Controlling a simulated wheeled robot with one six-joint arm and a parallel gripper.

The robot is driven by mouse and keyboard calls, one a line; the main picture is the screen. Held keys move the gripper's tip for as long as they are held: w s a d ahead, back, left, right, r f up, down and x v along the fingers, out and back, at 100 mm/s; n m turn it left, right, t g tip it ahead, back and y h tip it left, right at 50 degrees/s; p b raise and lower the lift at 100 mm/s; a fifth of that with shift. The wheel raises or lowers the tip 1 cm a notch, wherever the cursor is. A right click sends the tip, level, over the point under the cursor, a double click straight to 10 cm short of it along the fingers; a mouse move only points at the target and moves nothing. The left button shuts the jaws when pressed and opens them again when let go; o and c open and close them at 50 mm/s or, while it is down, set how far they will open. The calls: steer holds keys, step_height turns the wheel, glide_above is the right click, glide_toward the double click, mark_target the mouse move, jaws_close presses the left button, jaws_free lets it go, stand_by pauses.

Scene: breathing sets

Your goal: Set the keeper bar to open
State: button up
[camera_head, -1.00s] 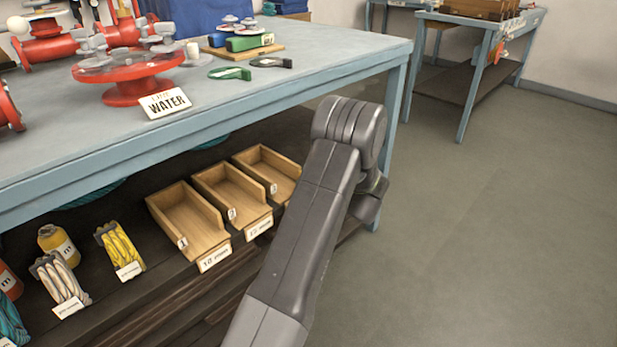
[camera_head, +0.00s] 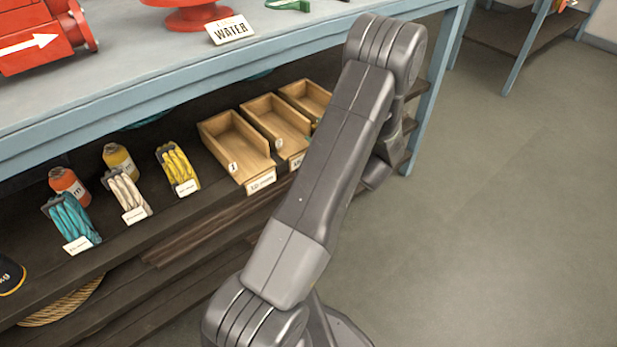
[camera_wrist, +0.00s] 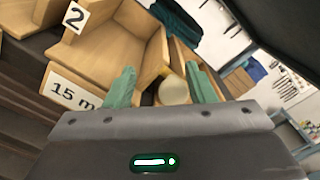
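I cannot make out a keeper bar in either current view. In the wrist view, my gripper (camera_wrist: 162,82) has its two green fingers spread apart. They are in front of the wooden bin marked 2 (camera_wrist: 125,42) on the shelf under the bench. A small pale round thing (camera_wrist: 174,91) shows between the fingers; I cannot tell what it is, and neither finger visibly closes on it. In the head view my fingers are hidden behind my arm.
The blue-grey bench (camera_head: 300,28) holds a red flanged part (camera_head: 35,40) and a WATER sign (camera_head: 230,29). The shelf below carries wooden bins (camera_head: 235,148), yellow coils (camera_head: 178,168) and an orange bottle (camera_head: 68,184). The floor (camera_head: 500,220) at right is clear.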

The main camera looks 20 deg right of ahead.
steer(key=s+a+p, duration=0.2)
steer(key=s+a, duration=0.3)
steer(key=a, duration=0.7)
steer(key=v, duration=1.2)
